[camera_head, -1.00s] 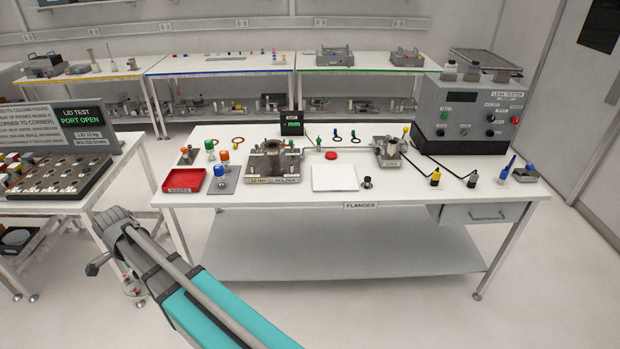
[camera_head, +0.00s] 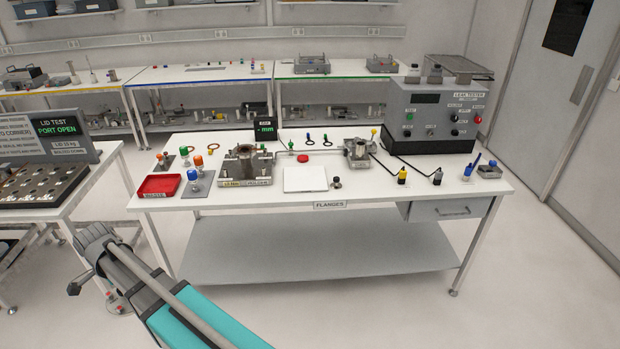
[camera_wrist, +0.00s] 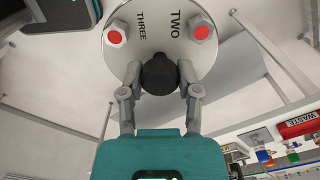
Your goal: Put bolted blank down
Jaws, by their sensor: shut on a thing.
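The bolted blank (camera_wrist: 122,50) is a round, pale metal disc at the top of the wrist view, partly cut off by the frame. It carries the words TWO and THREE and bolt heads (camera_wrist: 202,32) with red centres. A dark round knob (camera_wrist: 159,74) stands at its middle. My gripper (camera_wrist: 160,80) is shut on this knob, one finger on each side.
The flanges bench (camera_head: 360,196) holds a holder block (camera_head: 243,168), a white pad (camera_head: 305,179), a red tray (camera_head: 160,187) and a leak tester (camera_head: 432,115). At left, the lid test table (camera_head: 45,213) carries a tray with round holes (camera_head: 40,184). Open floor lies between them.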

